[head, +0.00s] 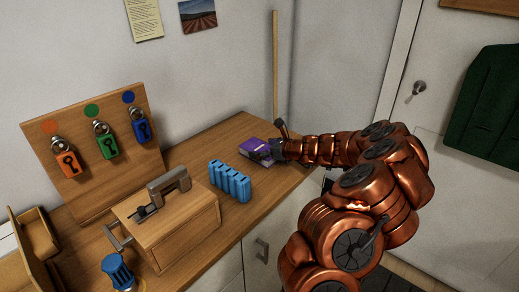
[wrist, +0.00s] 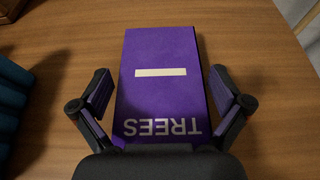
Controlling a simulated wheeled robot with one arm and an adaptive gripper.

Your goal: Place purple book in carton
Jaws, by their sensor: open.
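The purple book (head: 258,151) lies flat on the wooden counter near its right end in the head view. In the wrist view the purple book (wrist: 160,95) shows a pale bar and the word TREES upside down on its cover. My gripper (wrist: 160,92) is open, with one finger on each side of the book and a small gap visible on both sides. In the head view my gripper (head: 276,147) is at the book's right side and partly hides it.
A blue slotted block (head: 230,181) stands left of the book and shows at the wrist view's left edge. A wooden box with a metal clasp (head: 175,222), a blue spool-like object (head: 118,271) and a padlock board (head: 92,142) stand further left.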

